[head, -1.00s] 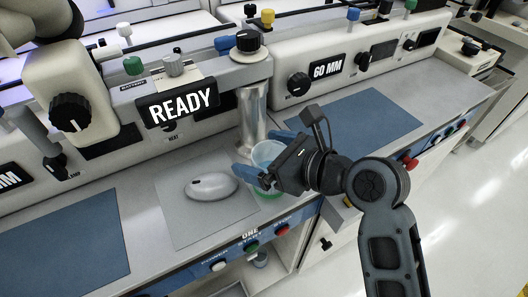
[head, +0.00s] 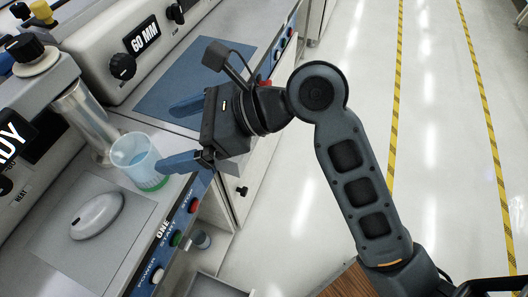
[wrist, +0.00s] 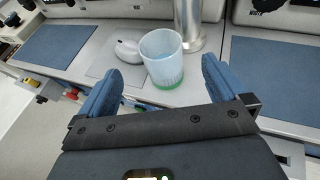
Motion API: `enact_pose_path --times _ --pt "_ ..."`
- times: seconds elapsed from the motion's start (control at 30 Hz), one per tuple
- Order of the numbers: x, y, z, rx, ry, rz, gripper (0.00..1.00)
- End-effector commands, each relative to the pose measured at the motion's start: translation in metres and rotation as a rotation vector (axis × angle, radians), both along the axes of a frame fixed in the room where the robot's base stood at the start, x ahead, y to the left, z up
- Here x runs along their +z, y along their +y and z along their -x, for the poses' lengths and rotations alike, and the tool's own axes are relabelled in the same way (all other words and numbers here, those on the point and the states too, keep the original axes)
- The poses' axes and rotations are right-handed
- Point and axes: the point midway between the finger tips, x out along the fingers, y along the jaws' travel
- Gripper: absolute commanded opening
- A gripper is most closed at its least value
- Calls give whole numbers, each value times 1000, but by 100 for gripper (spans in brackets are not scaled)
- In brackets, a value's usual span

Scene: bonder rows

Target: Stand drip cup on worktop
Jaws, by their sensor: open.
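The drip cup (head: 136,160) is translucent pale blue with a green base. It stands upright on the grey worktop (head: 60,165), close to the front edge and beside a metal column. My gripper (head: 176,135) is open and empty, to the right of the cup in the head view. Its blue fingers point toward the cup; the nearer fingertip overlaps the cup's right edge in the picture. In the wrist view the cup (wrist: 162,58) appears between the spread fingers, with visible gaps on both sides. No finger is seen pressing on it.
The metal column (head: 88,120) stands just behind the cup. A white mouse-shaped object (head: 98,215) lies on a grey mat left of it. Buttons (head: 176,239) line the front edge. A blue mat (head: 195,80) lies clear farther along. Open floor (head: 430,150) is at right.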

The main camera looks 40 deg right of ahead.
Motion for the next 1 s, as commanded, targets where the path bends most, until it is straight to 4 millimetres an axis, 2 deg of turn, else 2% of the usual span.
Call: enact_pose_path --times 0.13,0.23,0.37,0.47,0.6,0.73,0.87,1.0 --pt "-3 -1 1 -4 -10 8 100" --pt "-16 -5 7 -23 -62 49 100" --pt "-47 -20 25 -71 -207 191 100" --pt "-73 -38 46 -99 -347 370 100" --pt "-99 -66 82 -96 -529 670 100" --pt "-112 -92 122 -41 -680 982 100" --pt "-114 -116 165 73 -821 1313 100" --pt "-104 -137 213 256 -964 1671 100"
